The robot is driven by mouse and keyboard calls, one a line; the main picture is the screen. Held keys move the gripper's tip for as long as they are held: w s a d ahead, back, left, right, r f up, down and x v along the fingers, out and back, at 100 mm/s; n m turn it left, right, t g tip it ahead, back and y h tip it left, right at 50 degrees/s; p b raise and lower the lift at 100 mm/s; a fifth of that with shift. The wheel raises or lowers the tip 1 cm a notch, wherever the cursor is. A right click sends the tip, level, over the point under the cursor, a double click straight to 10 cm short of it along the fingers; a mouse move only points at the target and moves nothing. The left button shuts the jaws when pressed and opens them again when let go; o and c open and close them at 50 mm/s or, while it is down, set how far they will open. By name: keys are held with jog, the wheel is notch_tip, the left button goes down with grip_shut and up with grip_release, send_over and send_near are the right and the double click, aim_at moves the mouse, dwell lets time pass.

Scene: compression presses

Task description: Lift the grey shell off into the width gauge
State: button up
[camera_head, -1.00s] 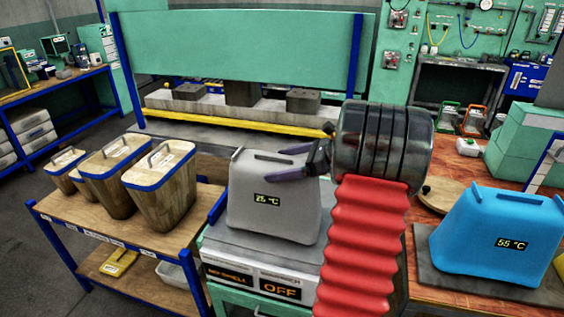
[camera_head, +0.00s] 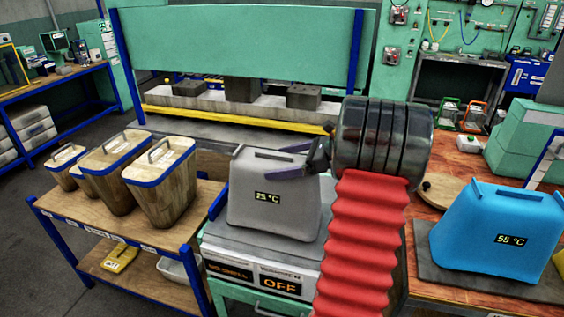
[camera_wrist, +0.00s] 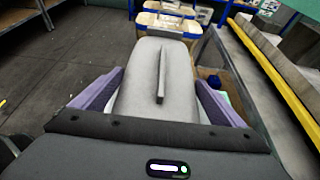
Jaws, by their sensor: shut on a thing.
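The grey shell (camera_head: 272,208) with a "25 °C" readout stands upright, handle up. My gripper (camera_head: 287,160) is shut on its upper part, with purple fingers along its sides. In the wrist view the shell (camera_wrist: 150,85) lies between both fingers (camera_wrist: 158,98). Below it is a grey-topped green cabinet (camera_head: 222,243) with displays that seem to read "NO SHELL" and "OFF". I cannot tell whether the shell's base touches that top. I cannot make out for sure which fixture is the width gauge.
Several wooden, blue-rimmed tubs (camera_head: 165,185) stand on a blue-framed cart (camera_head: 150,237) to the left. A blue shell (camera_head: 490,230) reading "55 °C" stands on a dark mat (camera_head: 430,267) at the right. A press with a green beam (camera_head: 240,45) and yellow front rail (camera_head: 235,118) spans the back.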

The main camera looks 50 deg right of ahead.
jog(key=shift+f, duration=0.15)
jog(key=o, duration=1.4)
jog(key=v, duration=1.3)
jog(key=shift+s+d, duration=0.2)
jog(key=shift+s, duration=0.15)
